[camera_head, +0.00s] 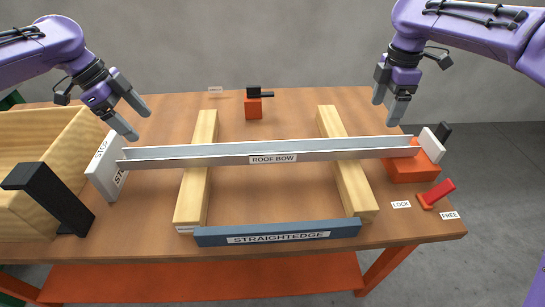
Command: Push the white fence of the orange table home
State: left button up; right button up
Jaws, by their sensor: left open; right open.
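The white fence (433,146) stands upright on the small orange table (408,168) at the right end of the bench, with a black part (444,132) behind it. The grey roof bow (225,159) lies across two wooden beams. Its right end is close to the fence; I cannot tell whether they touch. Its left end is at the white STOP plate (104,178). My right gripper (386,112) is open and empty, above and left of the fence. My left gripper (140,124) is open and empty above the bow's left end.
A red lever (438,194) sits by the LOCK (401,204) and FREE (449,215) labels. A blue straightedge (277,232) lies in front of the beams. A wooden box (45,150) and black post (48,198) stand left. An orange block (253,108) with a black top stands behind.

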aim_at(431, 144)
jog(key=k, duration=1)
